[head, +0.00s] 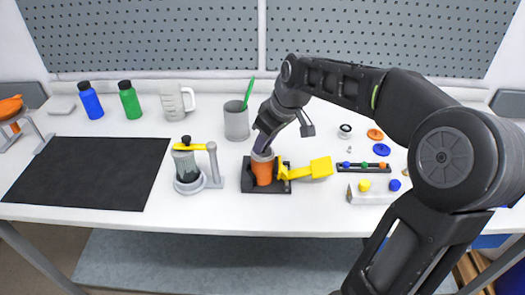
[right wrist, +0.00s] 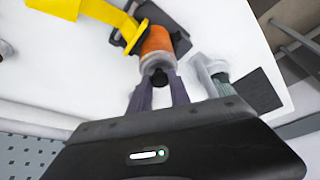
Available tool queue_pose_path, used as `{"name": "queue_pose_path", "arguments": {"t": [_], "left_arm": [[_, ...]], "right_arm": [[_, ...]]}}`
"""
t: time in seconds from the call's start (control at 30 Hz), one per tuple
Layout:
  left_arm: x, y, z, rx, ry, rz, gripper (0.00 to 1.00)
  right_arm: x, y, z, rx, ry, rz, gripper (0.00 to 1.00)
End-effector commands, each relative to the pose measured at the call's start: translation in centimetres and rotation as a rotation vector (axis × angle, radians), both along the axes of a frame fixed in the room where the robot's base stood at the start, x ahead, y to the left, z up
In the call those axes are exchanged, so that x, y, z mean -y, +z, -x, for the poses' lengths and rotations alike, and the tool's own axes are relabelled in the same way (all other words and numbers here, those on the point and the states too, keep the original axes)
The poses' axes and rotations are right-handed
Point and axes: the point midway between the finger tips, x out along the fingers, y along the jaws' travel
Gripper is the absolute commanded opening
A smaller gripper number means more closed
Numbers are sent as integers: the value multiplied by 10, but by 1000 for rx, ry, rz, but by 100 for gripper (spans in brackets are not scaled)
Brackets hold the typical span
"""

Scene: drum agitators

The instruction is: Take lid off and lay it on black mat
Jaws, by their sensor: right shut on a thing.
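An orange drum (head: 263,174) stands upright in a black holder (head: 250,187) with a yellow clamp arm (head: 310,169) at its right. A grey lid (head: 262,156) sits on top of the drum; it also shows in the right wrist view (right wrist: 157,62), with a black knob (right wrist: 159,77). My right gripper (head: 262,148) comes from above and is shut on the lid's knob; its fingers stand either side of the knob in the wrist view (right wrist: 159,86). The black mat (head: 85,170) lies bare at the left. My left gripper is not in view.
A grey stand with a clear jar and yellow lever (head: 187,165) stands between mat and drum. A grey cup with a green stick (head: 237,120), a white jug (head: 177,102), a green bottle (head: 130,100) and a blue bottle (head: 90,100) stand behind. Small coloured parts lie right.

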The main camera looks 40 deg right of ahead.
Motion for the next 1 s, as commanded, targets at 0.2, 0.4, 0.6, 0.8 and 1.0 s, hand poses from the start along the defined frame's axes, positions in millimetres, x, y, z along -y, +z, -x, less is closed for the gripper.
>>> {"name": "queue_pose_path", "arguments": {"t": [0.2,0.4,0.6,0.8,1.0], "left_arm": [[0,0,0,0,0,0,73],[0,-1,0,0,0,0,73],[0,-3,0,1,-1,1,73],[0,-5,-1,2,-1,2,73],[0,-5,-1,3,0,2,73]], "right_arm": [[0,0,0,0,0,0,0],[0,8,-1,2,0,0,0],[0,39,-1,4,1,2,0],[0,78,0,3,0,1,0],[0,99,0,0,0,1,0]]}}
